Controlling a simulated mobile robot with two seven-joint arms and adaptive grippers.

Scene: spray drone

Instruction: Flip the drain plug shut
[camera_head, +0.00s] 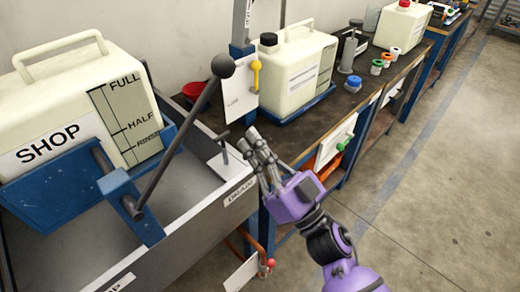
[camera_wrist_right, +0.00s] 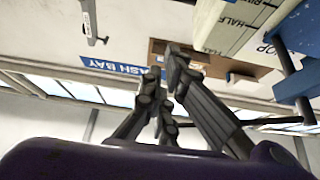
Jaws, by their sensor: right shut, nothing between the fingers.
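The drain plug (camera_head: 224,150) shows as a small grey T-shaped handle standing up from a light plate (camera_head: 232,167) at the right end of the grey sink, above a DRAIN label (camera_head: 239,191). What looks like the same handle and plate shows at the upper left of the right wrist view (camera_wrist_right: 91,20). My right gripper (camera_head: 249,138) is shut and empty, just right of the handle in the head view. I cannot tell whether its fingertips touch the handle; a small gap seems to show. My left gripper is not in view.
A long lever with a black ball (camera_head: 223,66) rises over the sink, left of my gripper. A SHOP jug (camera_head: 65,105) sits in a blue cradle. A blue post (camera_head: 241,60), a second jug (camera_head: 297,70) and coloured caps stand along the bench. The floor at right is clear.

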